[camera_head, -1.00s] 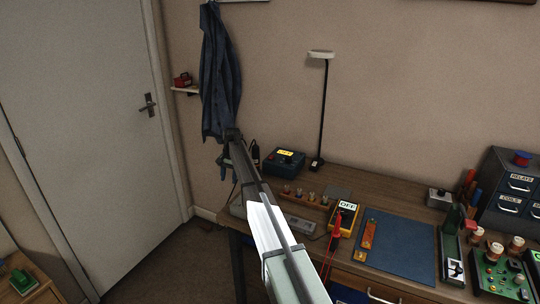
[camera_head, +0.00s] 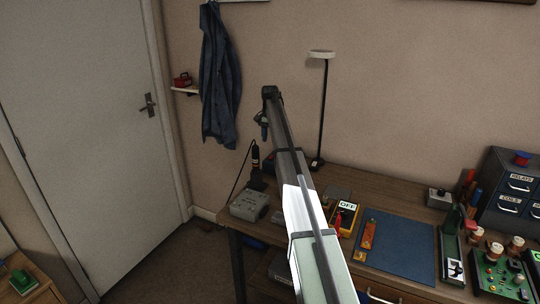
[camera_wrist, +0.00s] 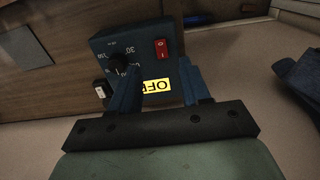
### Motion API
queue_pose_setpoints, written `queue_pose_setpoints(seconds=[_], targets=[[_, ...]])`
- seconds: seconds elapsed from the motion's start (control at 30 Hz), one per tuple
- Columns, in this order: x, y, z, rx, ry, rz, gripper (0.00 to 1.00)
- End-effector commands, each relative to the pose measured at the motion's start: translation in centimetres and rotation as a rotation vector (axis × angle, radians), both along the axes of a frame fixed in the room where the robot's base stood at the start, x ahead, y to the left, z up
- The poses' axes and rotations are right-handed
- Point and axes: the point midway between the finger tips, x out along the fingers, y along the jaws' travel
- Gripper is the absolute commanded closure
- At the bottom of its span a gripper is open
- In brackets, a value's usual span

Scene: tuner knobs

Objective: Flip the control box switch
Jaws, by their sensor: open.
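The control box (camera_wrist: 143,46) is a dark blue box with a black knob (camera_wrist: 119,62), a red rocker switch (camera_wrist: 162,49) and a yellow OFF label (camera_wrist: 156,86). A small black-and-white piece (camera_wrist: 103,88) shows at its edge. My gripper (camera_wrist: 157,72) is open and empty, its blue fingers apart in front of the box face. The left finger overlaps the knob and label in the picture; the right finger is right of the red switch. I cannot tell whether either touches.
The wooden bench (camera_head: 380,183) holds a grey box (camera_head: 249,205), a yellow meter (camera_head: 345,216), a blue mat (camera_head: 399,243) and a black lamp (camera_head: 323,110). The wall (camera_head: 400,90) is close behind. A blue coat (camera_head: 219,80) hangs at left.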

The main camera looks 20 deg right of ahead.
Motion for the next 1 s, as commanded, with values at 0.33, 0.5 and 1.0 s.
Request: queue_pose_setpoints(seconds=[0.33,0.5,1.0], targets=[[-0.1,0.1,-5.9,0.001,0.001,0.001,0.53],[0.0,0.1,-7.8,0.001,0.001,0.001,0.53],[0.0,0.1,-8.8,0.001,-0.001,0.001,0.54]])
